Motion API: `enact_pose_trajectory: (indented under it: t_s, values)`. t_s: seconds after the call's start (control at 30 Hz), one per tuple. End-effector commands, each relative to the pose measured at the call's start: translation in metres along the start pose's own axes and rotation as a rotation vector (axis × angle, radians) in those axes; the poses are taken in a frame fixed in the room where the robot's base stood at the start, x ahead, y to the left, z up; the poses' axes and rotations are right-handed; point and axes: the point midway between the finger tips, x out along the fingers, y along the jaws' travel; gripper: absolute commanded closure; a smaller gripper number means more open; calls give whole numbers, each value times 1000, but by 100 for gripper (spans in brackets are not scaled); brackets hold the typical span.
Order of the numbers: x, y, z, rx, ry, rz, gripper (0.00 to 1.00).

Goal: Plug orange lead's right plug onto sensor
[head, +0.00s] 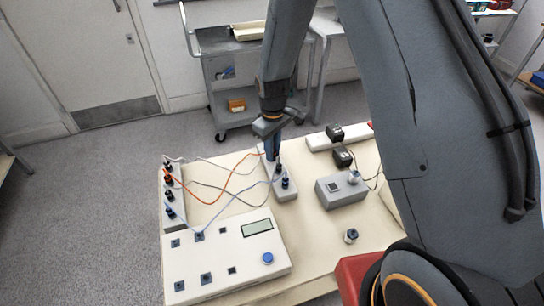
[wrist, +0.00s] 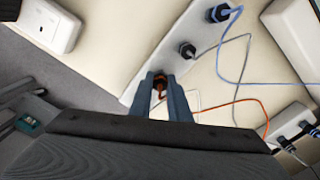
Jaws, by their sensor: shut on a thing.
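My gripper (head: 272,152) points down over the far end of the middle pale strip (head: 283,188). In the wrist view its two fingers (wrist: 168,92) are shut on the orange lead's right plug (wrist: 158,84), mostly hidden between them. The plug is at the strip's (wrist: 150,70) near end there; I cannot tell whether it touches the strip or is seated. The orange lead (head: 215,198) runs left to the left strip (head: 174,205); it also shows in the wrist view (wrist: 240,101). I cannot clearly tell which part is the sensor; any sensor under the plug is hidden.
Two dark plugs with a grey lead (wrist: 187,50) and a blue lead (wrist: 217,13) stand beside my gripper on the middle strip. A white box with a display (head: 258,228) stands in front. A grey box (head: 340,190) and a small metal cylinder (head: 351,236) are to the right.

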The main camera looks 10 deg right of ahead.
Motion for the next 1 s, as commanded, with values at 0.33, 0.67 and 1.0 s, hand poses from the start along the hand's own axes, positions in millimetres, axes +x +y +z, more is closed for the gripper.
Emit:
enact_pose_trajectory:
  t_s: [0.33, 0.67, 1.0]
  values:
    - [-3, 0, 0, 0, 0, 0, 100]
    - [-10, 0, 0, 0, 1, 0, 100]
    - [-29, 0, 0, 0, 0, 0, 100]
